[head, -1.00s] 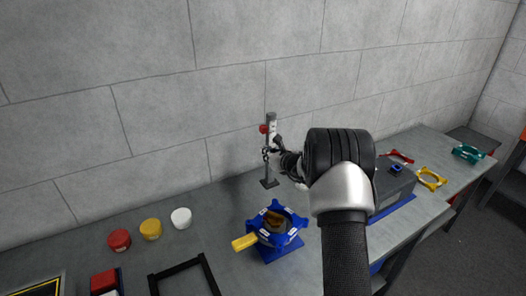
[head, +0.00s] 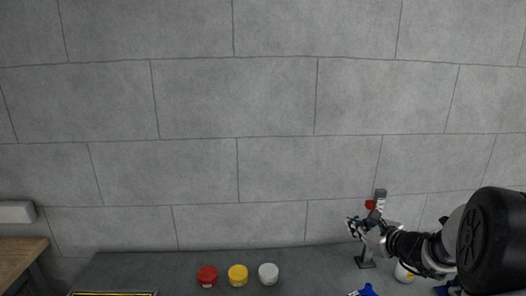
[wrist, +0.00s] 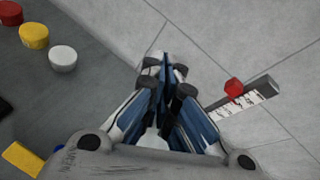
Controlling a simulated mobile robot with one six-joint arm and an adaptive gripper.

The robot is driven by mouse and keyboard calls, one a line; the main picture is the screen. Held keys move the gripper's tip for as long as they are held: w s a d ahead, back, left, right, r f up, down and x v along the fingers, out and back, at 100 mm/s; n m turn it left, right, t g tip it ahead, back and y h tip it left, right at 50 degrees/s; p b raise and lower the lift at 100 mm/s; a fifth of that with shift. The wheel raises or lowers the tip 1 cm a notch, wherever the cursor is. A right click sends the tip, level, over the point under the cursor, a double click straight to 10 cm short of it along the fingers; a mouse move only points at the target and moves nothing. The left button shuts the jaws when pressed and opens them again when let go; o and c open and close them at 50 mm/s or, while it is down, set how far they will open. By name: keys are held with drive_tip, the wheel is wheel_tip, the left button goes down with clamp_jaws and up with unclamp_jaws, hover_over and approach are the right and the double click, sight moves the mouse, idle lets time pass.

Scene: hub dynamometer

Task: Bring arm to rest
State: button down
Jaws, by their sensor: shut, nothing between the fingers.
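My gripper (head: 356,226) is at the lower right of the head view, raised above the grey bench (head: 150,262) in front of the wall. It is beside the upright stand with a red knob (head: 371,205); whether they touch cannot be told from the head view. In the wrist view my gripper (wrist: 166,66) has its fingers drawn together, with nothing seen between them. The red knob (wrist: 234,87) and the scaled post (wrist: 245,102) lie to the right of the fingers there, apart from them.
Red (head: 207,276), yellow (head: 238,275) and white (head: 268,273) round pieces stand in a row on the bench. A blue part (head: 366,291) is cut off at the bottom edge. A wooden table (head: 20,256) is at far left. The wall above the bench is bare.

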drive_tip(key=s+a+r+n+g+y, duration=0.1)
drive_tip(key=s+a+r+n+g, duration=0.1)
drive_tip(key=s+a+r+n, duration=0.3)
drive_tip(key=s+a+n+g+y, duration=0.1)
drive_tip(key=s+a+n+y, duration=0.1)
drive_tip(key=a, duration=0.5)
drive_tip(key=s+a+r+n+g, duration=0.1)
drive_tip(key=s+a+n+g, duration=0.1)
drive_tip(key=s+a+n, duration=0.4)
drive_tip(key=s+a+r+n+g, duration=0.1)
drive_tip(key=s+a+n+g, duration=0.2)
drive_tip(key=s, duration=0.6)
drive_tip(key=s+d+f+n+h, duration=0.1)
drive_tip(key=s+d+n+h, duration=0.2)
drive_tip(key=s+n, duration=0.3)
drive_tip(key=s+d+f+n+h, duration=0.2)
drive_tip(key=s+n, duration=0.4)
drive_tip(key=s, duration=0.6)
drive_tip(key=shift+d+n+g+h, duration=0.35)
drive_tip(key=shift+d+h, duration=0.35)
drive_tip(key=shift+h, duration=0.4)
